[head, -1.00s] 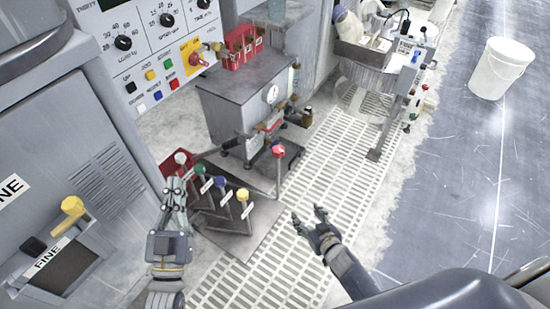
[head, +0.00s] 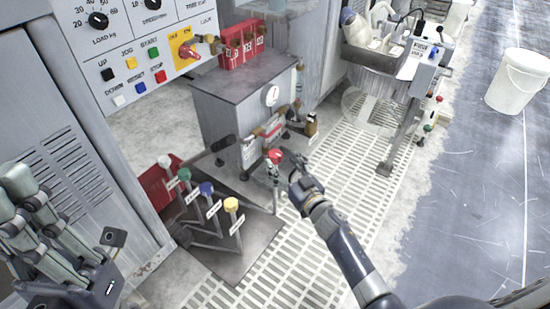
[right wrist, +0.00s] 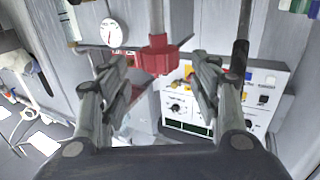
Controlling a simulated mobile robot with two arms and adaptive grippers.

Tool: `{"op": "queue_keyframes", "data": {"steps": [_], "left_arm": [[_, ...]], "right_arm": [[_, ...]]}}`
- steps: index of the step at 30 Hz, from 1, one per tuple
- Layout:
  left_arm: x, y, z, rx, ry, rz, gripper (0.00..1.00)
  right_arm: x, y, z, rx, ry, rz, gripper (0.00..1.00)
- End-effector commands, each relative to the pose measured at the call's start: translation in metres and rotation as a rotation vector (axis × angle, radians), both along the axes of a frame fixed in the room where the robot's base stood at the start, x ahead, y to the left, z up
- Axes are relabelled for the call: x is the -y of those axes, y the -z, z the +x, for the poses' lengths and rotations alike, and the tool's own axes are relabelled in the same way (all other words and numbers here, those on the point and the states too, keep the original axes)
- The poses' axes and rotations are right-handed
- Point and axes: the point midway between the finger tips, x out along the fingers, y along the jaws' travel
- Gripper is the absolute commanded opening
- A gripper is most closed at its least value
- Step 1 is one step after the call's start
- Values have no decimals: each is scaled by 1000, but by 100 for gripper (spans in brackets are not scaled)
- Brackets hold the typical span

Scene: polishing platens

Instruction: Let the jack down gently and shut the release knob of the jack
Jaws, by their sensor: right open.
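A red knob (head: 274,156) tops a thin upright post in front of the grey cabinet with the gauge. I cannot tell for sure whether it is the jack's release knob. My right gripper (head: 290,182) is just right of this post, close below the knob.
Levers with white, green, blue and yellow knobs (head: 231,204) stand on a dark plate left of the post. The grey cabinet (head: 225,110) is behind. A control panel (head: 150,50) is at upper left. Grating floor (head: 345,150) is open to the right; a white bucket (head: 518,82) stands far right.

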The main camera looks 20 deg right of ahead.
Motion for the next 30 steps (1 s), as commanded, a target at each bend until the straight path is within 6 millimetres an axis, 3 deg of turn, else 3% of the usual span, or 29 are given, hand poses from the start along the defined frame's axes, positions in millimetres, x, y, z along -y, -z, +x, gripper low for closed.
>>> {"op": "queue_keyframes", "data": {"steps": [3, 9, 21, 23, 27, 30], "left_arm": [[1, -1, 2, 31, -2, 1, 0], [2, -6, 4, 59, -4, 5, 0], [2, -9, 4, 68, -4, 6, 0], [2, -9, 4, 68, -4, 6, 0], [2, -10, 4, 69, -3, 6, 0], [2, -10, 4, 69, -3, 6, 0]], "right_arm": [[-5, 3, 22, 1, 0, 0, 57], [-10, 2, 45, 0, -1, 2, 57], [-12, 1, 51, -2, 0, 1, 57], [-12, 1, 51, -2, 0, 1, 46], [-12, 1, 51, -2, 0, 1, 14], [-12, 1, 51, -2, 0, 1, 12]]}}
